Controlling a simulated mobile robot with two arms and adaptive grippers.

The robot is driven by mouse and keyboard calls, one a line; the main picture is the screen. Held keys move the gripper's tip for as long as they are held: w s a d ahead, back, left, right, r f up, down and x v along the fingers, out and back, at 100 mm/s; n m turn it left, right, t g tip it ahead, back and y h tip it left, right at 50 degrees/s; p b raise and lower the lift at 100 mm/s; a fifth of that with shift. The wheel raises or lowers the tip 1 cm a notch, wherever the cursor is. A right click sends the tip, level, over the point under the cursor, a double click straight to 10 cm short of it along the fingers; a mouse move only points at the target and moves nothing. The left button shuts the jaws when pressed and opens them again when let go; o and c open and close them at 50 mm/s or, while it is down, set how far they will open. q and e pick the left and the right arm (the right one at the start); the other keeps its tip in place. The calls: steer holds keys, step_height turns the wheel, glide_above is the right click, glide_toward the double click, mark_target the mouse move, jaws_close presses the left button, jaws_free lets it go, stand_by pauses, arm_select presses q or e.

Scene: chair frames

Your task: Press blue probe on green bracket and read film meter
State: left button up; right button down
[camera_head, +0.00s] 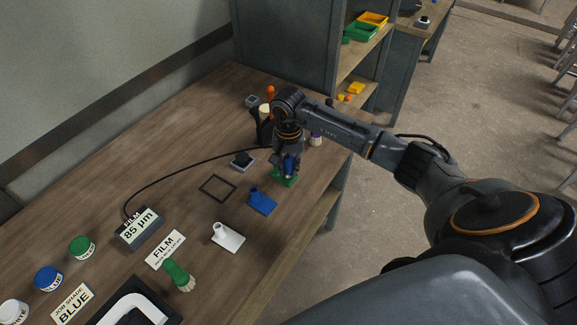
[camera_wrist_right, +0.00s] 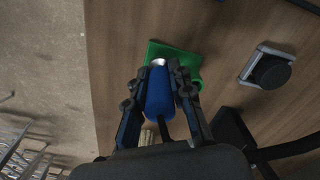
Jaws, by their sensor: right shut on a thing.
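The blue probe (camera_wrist_right: 160,95) is held between the fingers of my right gripper (camera_wrist_right: 160,85), which is shut on it. In the head view my right gripper (camera_head: 285,165) reaches down over the table, with the blue probe (camera_head: 289,166) in it. The probe's silvery tip is at the flat plate of the green bracket (camera_wrist_right: 180,57); I cannot tell whether it presses on it. The green bracket (camera_head: 284,180) lies on the table under the gripper, partly hidden. The film meter (camera_head: 139,229) reads 85 µm, and a cable runs from it toward the probe. My left gripper is not in view.
A blue bracket (camera_head: 262,201) and a white bracket (camera_head: 227,237) lie nearby on the wooden table (camera_head: 190,150). A square black frame (camera_head: 217,188) and a grey block with a black top (camera_head: 243,160) are left of the gripper. A green-handled brush (camera_head: 179,275) and paint jars are nearer.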

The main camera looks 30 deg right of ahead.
mark_target(288, 156)
steer(key=shift+f+b, duration=0.4)
steer(key=shift+s+f+b, duration=0.1)
steer(key=shift+f+b, duration=0.1)
steer(key=shift+b, duration=0.2)
stand_by(1.9)
steer(key=shift+r+p, duration=0.5)
steer(key=shift+r, duration=0.4)
steer(key=shift+r+p, duration=1.2)
steer(key=shift+r, duration=1.55)
